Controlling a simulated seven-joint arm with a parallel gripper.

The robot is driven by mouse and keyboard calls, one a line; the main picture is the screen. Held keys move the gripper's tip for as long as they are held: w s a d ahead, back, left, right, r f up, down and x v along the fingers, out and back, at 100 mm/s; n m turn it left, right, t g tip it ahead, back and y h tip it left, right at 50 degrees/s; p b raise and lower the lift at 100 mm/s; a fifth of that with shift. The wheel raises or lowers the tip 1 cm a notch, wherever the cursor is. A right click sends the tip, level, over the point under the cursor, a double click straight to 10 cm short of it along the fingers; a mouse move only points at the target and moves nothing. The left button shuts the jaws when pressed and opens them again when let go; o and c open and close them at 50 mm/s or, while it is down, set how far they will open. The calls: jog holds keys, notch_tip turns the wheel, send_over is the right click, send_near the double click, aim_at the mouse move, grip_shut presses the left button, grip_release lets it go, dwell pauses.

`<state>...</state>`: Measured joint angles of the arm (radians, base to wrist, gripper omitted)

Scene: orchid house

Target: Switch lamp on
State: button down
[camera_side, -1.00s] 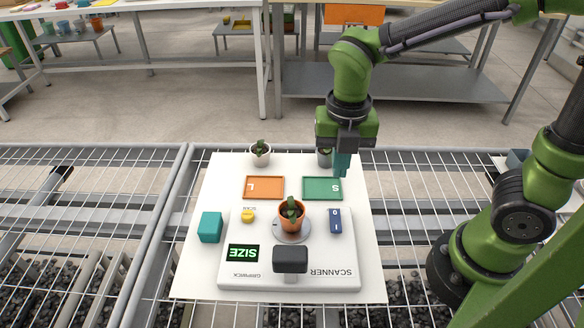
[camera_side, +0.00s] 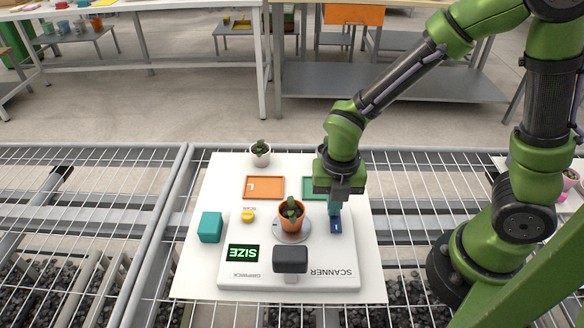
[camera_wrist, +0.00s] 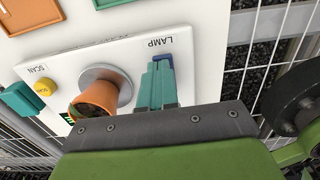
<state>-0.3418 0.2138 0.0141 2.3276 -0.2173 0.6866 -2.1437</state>
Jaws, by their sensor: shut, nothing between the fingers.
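The blue lamp rocker switch (camera_side: 336,227) is on the right side of the white scanner. In the wrist view, a blue part of the switch (camera_wrist: 163,58) shows below the LAMP label. My gripper (camera_side: 334,210) is shut and empty, with its teal fingertips over the far end of the switch. The fingers (camera_wrist: 157,70) hide most of the switch in the wrist view. I cannot tell if they touch it or how it is tilted.
An orange pot with a plant (camera_side: 291,215) stands on the scanner's round plate, left of my gripper. A yellow scan button (camera_side: 248,215) and a teal block (camera_side: 210,227) are further left. An orange tray (camera_side: 264,187) and a partly hidden green tray (camera_side: 314,188) lie behind.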

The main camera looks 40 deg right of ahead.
aim_at(334, 220)
jog(key=shift+f, duration=0.25)
jog(key=shift+s+a, duration=0.1)
jog(key=shift+s+a+r, duration=0.3)
jog(key=shift+s+a, duration=0.1)
jog(key=shift+s, duration=0.05)
jog(key=shift+r, duration=0.15)
notch_tip(334, 220, up, 14)
dwell(0.6)
